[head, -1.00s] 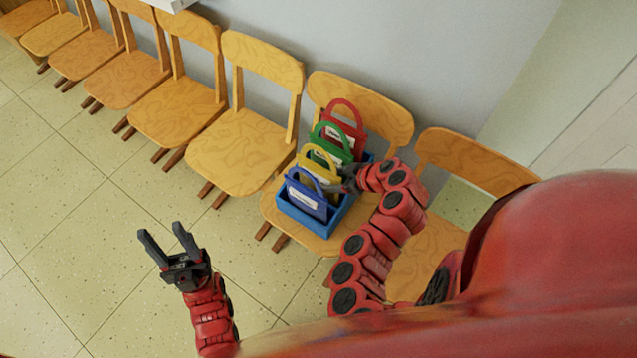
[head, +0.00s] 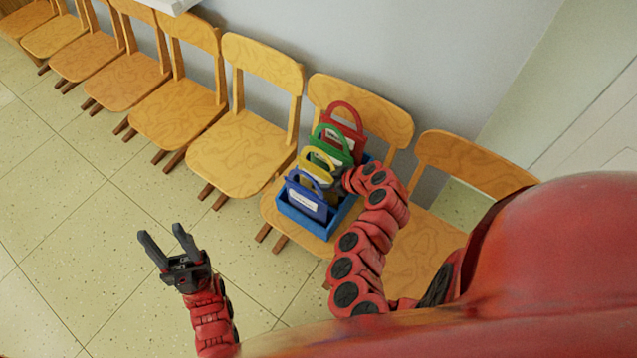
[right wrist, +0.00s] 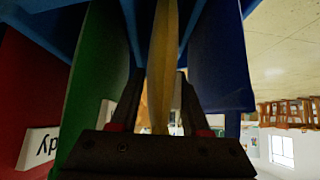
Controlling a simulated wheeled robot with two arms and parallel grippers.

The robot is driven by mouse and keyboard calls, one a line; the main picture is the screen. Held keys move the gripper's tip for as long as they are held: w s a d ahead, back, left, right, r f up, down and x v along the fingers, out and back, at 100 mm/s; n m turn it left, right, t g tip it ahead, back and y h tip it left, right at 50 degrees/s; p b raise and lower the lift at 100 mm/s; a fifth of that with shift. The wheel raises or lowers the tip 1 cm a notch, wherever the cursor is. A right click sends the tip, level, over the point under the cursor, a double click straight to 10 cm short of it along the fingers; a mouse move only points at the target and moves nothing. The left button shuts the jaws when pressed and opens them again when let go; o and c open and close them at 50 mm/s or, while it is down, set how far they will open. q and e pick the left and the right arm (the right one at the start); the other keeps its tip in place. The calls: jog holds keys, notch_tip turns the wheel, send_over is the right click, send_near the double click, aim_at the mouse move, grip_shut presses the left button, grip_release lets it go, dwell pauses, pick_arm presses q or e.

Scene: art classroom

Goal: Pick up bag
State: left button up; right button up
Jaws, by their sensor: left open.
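A yellow bag (head: 312,170) stands in a blue bin on a wooden chair, between a blue bag (head: 307,200) and a green bag (head: 335,148). A red bag (head: 345,128) stands at the back of the row. My right gripper (right wrist: 160,90) reaches into the row, and its two fingers are on either side of the yellow bag, which also shows in the right wrist view (right wrist: 162,60). I cannot tell whether they press on it. In the head view the right fingers are mostly hidden. My left gripper (head: 168,245) is open and empty over the floor.
The blue bin (head: 308,222) holds the bags on the chair seat (head: 270,208). A row of wooden chairs (head: 240,150) runs along the wall to the left, and another chair (head: 470,160) stands to the right. The tiled floor (head: 80,230) at the left is clear.

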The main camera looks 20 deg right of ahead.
grip_shut()
jog(key=shift+r, duration=0.1)
